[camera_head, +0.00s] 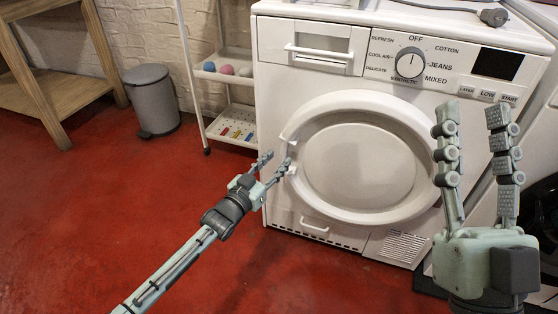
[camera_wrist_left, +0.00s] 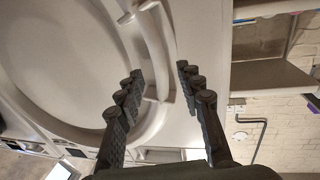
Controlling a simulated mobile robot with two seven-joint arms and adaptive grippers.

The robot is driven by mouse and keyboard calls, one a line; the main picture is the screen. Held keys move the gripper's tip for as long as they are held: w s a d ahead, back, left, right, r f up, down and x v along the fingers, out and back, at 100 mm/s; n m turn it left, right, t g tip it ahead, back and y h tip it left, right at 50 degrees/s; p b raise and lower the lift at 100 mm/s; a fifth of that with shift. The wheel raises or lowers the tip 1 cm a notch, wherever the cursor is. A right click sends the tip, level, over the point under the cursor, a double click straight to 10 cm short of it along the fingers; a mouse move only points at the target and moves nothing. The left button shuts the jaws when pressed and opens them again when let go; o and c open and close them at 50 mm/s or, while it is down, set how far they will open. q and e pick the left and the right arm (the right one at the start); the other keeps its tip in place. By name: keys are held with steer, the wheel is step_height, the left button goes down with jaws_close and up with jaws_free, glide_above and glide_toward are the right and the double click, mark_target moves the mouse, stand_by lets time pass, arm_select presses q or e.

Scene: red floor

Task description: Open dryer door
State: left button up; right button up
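The white dryer (camera_head: 275,80) stands in front of me with its round door (camera_head: 358,165) shut. The door's raised rim shows a grip part at its left edge (camera_head: 291,133). My left gripper (camera_head: 278,162) is open at the door's left edge, fingers pointing toward the rim. In the left wrist view, the gripper (camera_wrist_left: 160,72) has its fingers apart, with the curved door rim (camera_wrist_left: 154,40) lying in the gap between them; contact is not clear. My right gripper (camera_head: 472,112) is open, empty and raised upright in front of the dryer's right side.
A white shelf cart (camera_head: 228,128) with coloured balls stands left of the dryer. A grey bin (camera_head: 153,100) and a wooden table (camera_head: 45,92) are further left. The red floor (camera_head: 95,205) is clear at the left front. A dark round object (camera_head: 540,215) is at the right edge.

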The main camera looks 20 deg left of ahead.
arm_select(q)
steer(key=shift+x, duration=1.05)
steer(key=shift+c, duration=0.4)
jaws_close()
